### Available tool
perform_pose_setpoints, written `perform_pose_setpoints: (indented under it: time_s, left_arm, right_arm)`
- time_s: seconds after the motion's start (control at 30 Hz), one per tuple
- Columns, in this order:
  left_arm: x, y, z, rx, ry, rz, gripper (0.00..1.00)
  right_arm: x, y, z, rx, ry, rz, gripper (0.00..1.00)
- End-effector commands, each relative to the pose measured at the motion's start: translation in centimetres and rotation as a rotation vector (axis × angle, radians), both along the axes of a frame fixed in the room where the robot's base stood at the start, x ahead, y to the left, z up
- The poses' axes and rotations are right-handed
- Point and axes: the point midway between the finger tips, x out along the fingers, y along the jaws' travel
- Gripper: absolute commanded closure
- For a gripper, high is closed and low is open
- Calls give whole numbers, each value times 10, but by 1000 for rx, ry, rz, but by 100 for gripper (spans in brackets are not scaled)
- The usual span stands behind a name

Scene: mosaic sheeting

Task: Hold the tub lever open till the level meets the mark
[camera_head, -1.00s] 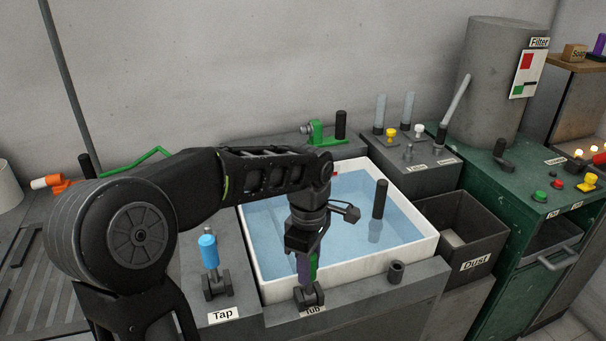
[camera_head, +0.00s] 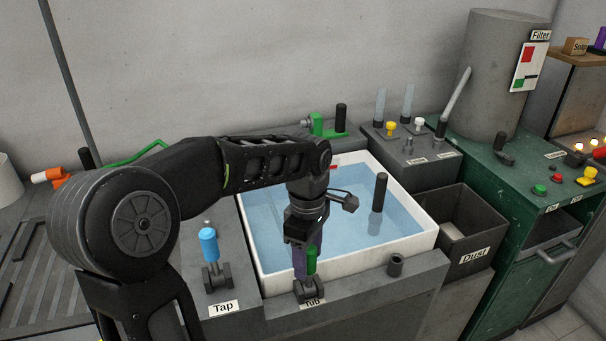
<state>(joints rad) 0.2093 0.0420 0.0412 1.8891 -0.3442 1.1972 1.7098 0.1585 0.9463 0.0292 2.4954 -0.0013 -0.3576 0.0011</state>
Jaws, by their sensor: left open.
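The white tub (camera_head: 427,240) holds blue water, and a black upright post (camera_head: 379,192) stands in it. A small red patch (camera_head: 334,167) shows at the tub's back wall, partly behind my arm; I cannot tell whether it is the mark. The tub lever (camera_head: 309,291) stands at the front edge by the "Tub" label. My left gripper (camera_head: 302,258) is open, pointing down at the lever's upper part. A green piece and a purple piece show there; I cannot tell which belongs to the lever, or whether the fingers touch it. My right gripper is not in view.
The blue-topped tap lever (camera_head: 209,246) stands left of the tub. A grey dust bin (camera_head: 474,249) and a green cabinet (camera_head: 530,215) with buttons are on the right. A drain board lies far left.

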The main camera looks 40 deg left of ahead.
Motion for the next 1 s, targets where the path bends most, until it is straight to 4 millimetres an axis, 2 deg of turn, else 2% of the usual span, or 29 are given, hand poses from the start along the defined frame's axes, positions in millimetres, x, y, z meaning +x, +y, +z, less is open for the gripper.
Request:
perform_pose_setpoints:
  time_s: [0.3, 0.5, 1.0]
  left_arm:
    - [2, 1, 49, 0, -4, -1, 45]
    - [2, 2, 70, -1, -1, -1, 45]
    - [1, 2, 72, 0, 0, 0, 45]
  right_arm:
    - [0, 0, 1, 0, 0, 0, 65]
    - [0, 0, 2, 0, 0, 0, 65]
    - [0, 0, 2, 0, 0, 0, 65]
